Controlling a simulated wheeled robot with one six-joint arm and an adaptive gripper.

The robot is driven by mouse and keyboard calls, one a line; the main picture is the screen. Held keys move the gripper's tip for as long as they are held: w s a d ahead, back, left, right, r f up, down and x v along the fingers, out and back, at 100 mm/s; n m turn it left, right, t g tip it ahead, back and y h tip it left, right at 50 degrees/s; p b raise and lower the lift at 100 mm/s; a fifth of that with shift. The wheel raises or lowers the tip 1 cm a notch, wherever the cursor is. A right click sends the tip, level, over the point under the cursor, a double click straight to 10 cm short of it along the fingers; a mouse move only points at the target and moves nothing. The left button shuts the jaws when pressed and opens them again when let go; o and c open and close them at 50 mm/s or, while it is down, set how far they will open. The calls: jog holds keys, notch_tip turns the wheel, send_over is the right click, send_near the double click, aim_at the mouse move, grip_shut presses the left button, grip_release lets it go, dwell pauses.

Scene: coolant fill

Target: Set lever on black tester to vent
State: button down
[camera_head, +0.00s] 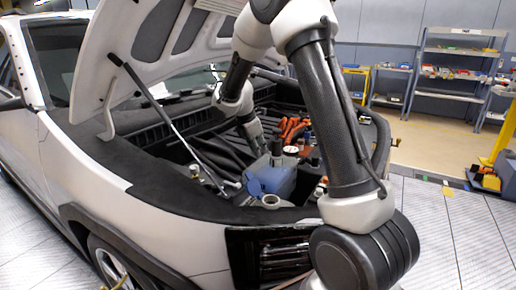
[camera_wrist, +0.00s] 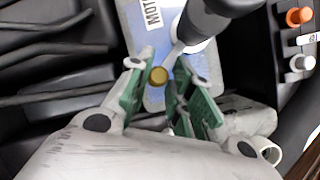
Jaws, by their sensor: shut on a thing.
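The black tester (camera_wrist: 218,14) stands over the blue reservoir (camera_wrist: 154,50) in the wrist view, its body reaching in from the top edge. A thin pale lever runs from its lower side down left to a brass-coloured knob (camera_wrist: 158,76). My gripper (camera_wrist: 156,80) has its green-padded fingers on either side of the knob and is shut on the lever. Part of the lever is hidden by the right finger. In the head view the blue reservoir (camera_head: 268,180) sits in the engine bay, with my forearm and wrist reaching down behind it. Any vent marking cannot be read.
The raised hood (camera_head: 150,45) and its prop rod (camera_head: 165,115) stand left of my arm. Orange cables (camera_head: 293,129) lie behind the reservoir. Shelves (camera_head: 455,75) stand far off at the right.

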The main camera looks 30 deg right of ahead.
jog(key=r+y, duration=0.1)
jog(key=y, duration=0.1)
jog(key=d+t+y, duration=0.1)
jog(key=y, duration=0.1)
jog(key=shift+s+d+r, duration=0.1)
jog(key=shift+d+r, duration=0.1)
jog(key=shift+r, duration=0.15)
jog(key=shift+r+t, duration=0.15)
jog(key=shift+t, duration=0.15)
jog(key=c, duration=1.3)
grip_release()
jog(key=shift+c, duration=0.2)
jog(key=shift+m, duration=0.3)
jog(key=v, duration=1.1)
jog(key=shift+d+r, duration=0.25)
jog(key=shift+r, duration=0.15)
